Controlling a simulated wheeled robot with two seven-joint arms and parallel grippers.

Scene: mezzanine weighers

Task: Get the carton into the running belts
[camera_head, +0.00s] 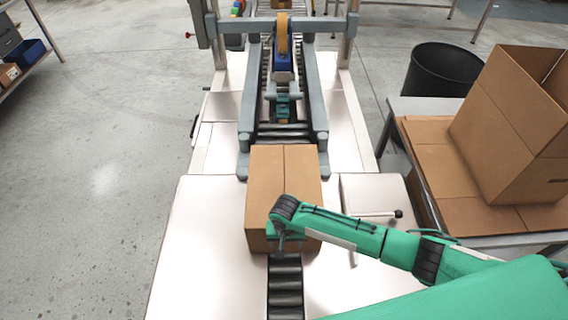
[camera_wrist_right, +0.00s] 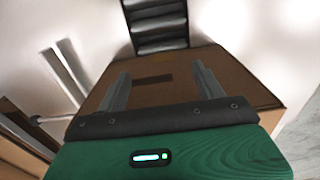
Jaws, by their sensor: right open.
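The closed brown carton (camera_head: 283,180) sits on the roller conveyor at the mouth of the side belts (camera_head: 312,100). Its far edge is at the near ends of the grey side rails. My right gripper (camera_head: 280,248) is at the carton's near face, in front of it. In the right wrist view the carton (camera_wrist_right: 195,66) fills the middle, and my open right gripper (camera_wrist_right: 162,85) has its two fingers apart over the cardboard. I cannot tell whether the fingers touch it. My left gripper is in neither view.
Near rollers (camera_head: 285,290) run below the carton between white panels. A side table (camera_head: 440,104) at the right holds a large open box (camera_head: 510,120) and flat cardboard. A black bin (camera_head: 440,68) stands behind it. A blue and orange tape head (camera_head: 283,55) hangs above the belts.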

